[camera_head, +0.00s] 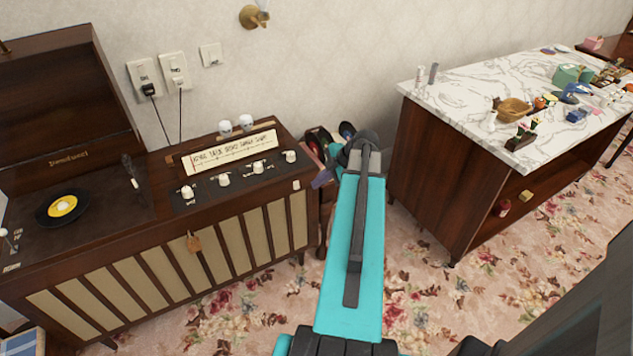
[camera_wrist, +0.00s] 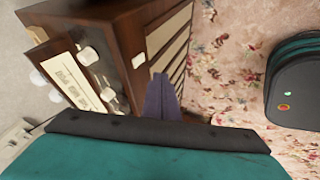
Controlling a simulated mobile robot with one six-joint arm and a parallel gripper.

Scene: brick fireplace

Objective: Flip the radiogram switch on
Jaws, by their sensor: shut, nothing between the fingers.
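The radiogram (camera_head: 170,215) is a dark wooden cabinet with cream slatted panels, standing against the wall at the left of the head view. A small white switch (camera_head: 296,185) sits at the right end of its control panel, beside a row of white knobs (camera_head: 224,180). The switch also shows in the wrist view (camera_wrist: 138,60); I cannot tell which way it is set. My gripper (camera_head: 322,179) is just right of the cabinet's right end, partly hidden by my arm. In the wrist view its purple-grey fingers (camera_wrist: 161,92) are shut and empty, close to the switch but seemingly apart from it.
A turntable with a black record (camera_head: 63,207) lies under the raised lid at left. Two white, skull-like ornaments (camera_head: 246,122) stand behind the dial (camera_head: 230,150). A marble-topped counter (camera_head: 470,95) with small items stands at right. Flowered carpet (camera_head: 430,300) lies between.

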